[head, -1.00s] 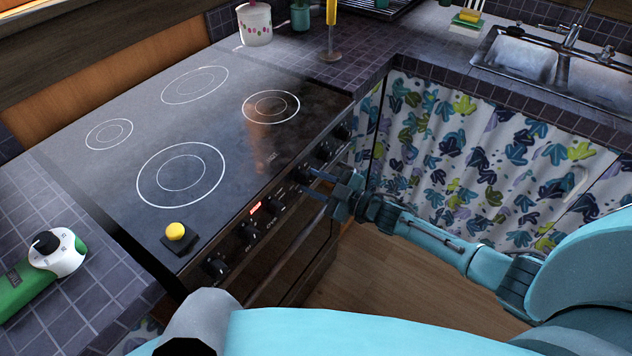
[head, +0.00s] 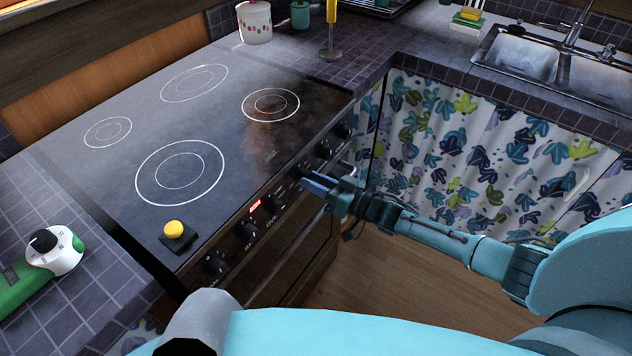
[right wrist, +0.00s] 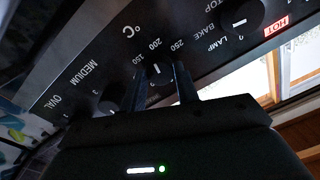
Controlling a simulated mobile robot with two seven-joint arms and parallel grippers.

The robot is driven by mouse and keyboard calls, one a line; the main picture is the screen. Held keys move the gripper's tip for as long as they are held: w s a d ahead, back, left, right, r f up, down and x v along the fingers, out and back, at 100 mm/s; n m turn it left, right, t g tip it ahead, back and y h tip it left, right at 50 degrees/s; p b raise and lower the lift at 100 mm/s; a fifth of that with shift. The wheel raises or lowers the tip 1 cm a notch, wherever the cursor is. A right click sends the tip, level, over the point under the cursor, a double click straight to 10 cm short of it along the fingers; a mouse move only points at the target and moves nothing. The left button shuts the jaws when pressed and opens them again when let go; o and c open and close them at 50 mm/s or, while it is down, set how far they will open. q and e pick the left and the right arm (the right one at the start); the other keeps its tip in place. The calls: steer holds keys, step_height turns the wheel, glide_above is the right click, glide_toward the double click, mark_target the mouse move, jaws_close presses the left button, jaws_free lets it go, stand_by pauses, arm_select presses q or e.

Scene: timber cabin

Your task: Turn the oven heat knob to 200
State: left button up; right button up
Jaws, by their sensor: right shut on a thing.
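The oven's front panel carries a row of black knobs and a small lit red sign (head: 255,208). My right gripper (head: 312,183) is at this panel, right of the red sign. In the right wrist view, its two fingers are on either side of the heat knob (right wrist: 158,73), shut on it. The knob's white mark points up in that view, close to the printed 200, with 150 and 250 to either side. In the head view the gripper hides the knob. My left gripper is not in view.
The black cooktop (head: 110,190) has ring markings and a yellow knob-like piece (head: 174,229) at its front corner. A green-and-white device (head: 45,260) lies on the left counter. The wooden floor is clear.

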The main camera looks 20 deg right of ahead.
steer(key=shift+m, duration=1)
steer(key=o, duration=1)
steer(key=shift+s, duration=0.1)
steer(key=v, duration=1.3)
steer(key=shift+b, duration=0.35)
